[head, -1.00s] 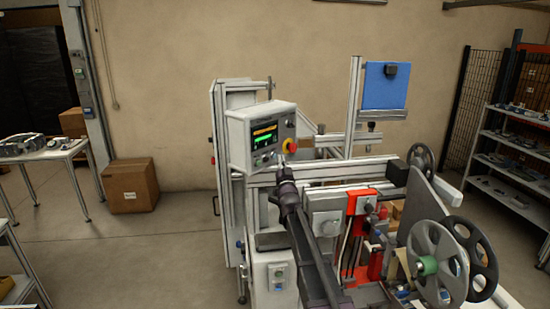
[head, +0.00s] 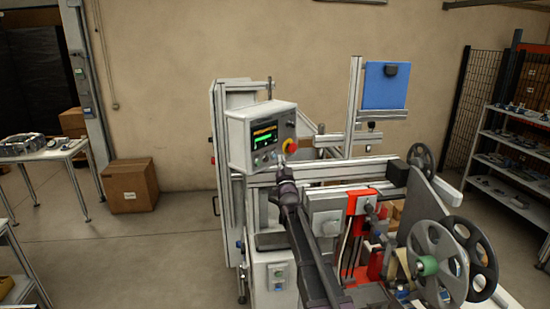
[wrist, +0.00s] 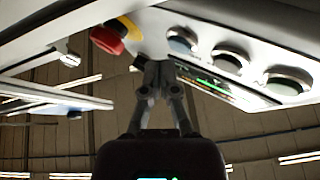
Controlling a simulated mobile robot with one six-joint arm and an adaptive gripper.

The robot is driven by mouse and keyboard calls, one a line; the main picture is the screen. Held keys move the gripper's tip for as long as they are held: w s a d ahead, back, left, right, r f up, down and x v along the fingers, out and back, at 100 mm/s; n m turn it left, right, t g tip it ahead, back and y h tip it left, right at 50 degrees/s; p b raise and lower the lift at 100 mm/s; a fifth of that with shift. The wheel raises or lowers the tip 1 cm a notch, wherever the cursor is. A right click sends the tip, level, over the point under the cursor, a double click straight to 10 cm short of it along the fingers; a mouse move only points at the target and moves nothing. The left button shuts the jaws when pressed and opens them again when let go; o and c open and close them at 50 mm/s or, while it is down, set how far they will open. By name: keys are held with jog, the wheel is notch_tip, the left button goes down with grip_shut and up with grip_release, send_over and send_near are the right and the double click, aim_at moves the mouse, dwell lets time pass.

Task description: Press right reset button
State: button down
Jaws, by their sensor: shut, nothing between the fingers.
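The grey control panel (head: 236,142) on the machine carries a lit screen (head: 264,133), a red stop knob on a yellow base (head: 290,146) and small round buttons below the screen. In the wrist view three round buttons show in a row; the bluish one (wrist: 183,40) is nearest the red knob (wrist: 107,40). My gripper (wrist: 160,62) is shut and empty, its tips close to the panel between the knob and that button. In the head view my gripper (head: 284,160) is at the panel's lower right. I cannot tell whether it touches a button.
A horizontal metal rail (head: 335,170) runs right from just below the panel. Large grey reels (head: 435,260) and a red bracket (head: 364,200) stand at the machine's right. A cardboard box (head: 130,186) sits on the floor at left, with open floor around it.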

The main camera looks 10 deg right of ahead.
jog(key=shift+w+a, duration=0.1)
jog(key=shift+w, duration=0.05)
jog(key=shift+w+a, duration=0.15)
jog(key=shift+w, duration=0.05)
jog(key=shift+w+a, duration=0.3)
dwell(1.2)
jog(key=shift+s+d, duration=0.55)
jog(key=shift+s, duration=0.05)
dwell(0.6)
jog(key=shift+s+d, duration=0.8)
jog(key=shift+s, duration=0.2)
jog(key=shift+s+d, duration=0.75)
jog(key=shift+s, duration=0.25)
